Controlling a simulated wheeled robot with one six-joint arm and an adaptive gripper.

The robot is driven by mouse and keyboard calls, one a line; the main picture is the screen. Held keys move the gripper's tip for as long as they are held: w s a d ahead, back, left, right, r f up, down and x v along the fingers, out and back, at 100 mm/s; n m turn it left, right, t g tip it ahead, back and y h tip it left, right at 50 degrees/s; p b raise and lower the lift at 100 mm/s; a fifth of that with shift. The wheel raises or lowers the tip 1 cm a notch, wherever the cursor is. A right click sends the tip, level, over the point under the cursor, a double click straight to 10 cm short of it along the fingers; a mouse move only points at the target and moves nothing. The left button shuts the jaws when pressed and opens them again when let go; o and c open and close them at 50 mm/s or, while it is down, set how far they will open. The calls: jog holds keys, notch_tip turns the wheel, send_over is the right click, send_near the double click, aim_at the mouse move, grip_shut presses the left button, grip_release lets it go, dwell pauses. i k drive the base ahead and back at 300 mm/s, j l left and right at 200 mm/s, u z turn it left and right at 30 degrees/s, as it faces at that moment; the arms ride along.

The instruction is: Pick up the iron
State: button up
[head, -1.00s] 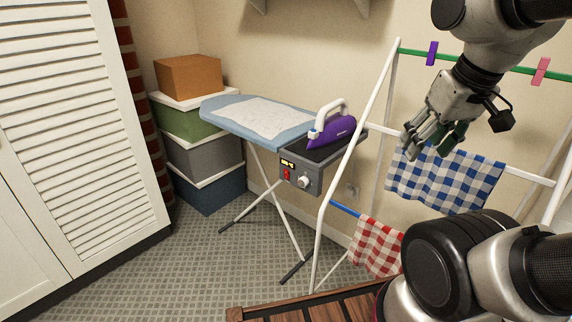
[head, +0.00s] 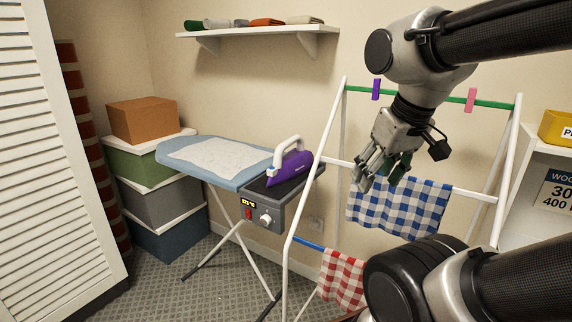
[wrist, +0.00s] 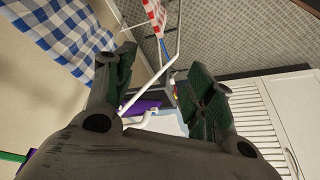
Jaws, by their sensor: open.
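The iron (head: 290,168) is purple with a white handle. In the head view it rests tilted on the dark top of a grey control box (head: 262,212) at the right end of the ironing board (head: 222,164). My gripper (head: 378,178) is open and empty, to the right of the iron and apart from it, in front of the drying rack. In the wrist view my open fingers (wrist: 160,88) frame part of the iron (wrist: 140,106), which lies beyond them, partly hidden by my gripper and a white rack bar.
A white drying rack (head: 333,130) stands between the iron and my gripper, with a blue checked cloth (head: 400,208) and a red checked cloth (head: 342,278). Stacked boxes (head: 150,165) stand left. A wall shelf (head: 255,32) hangs above. Open floor (head: 215,285) lies in front of the board.

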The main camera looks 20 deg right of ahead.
aim_at(298, 162)
jog(key=i+j+z, duration=0.15)
jog(key=j, duration=0.85)
jog(key=j+z, duration=0.1)
jog(key=j, duration=0.85)
jog(key=z, duration=0.95)
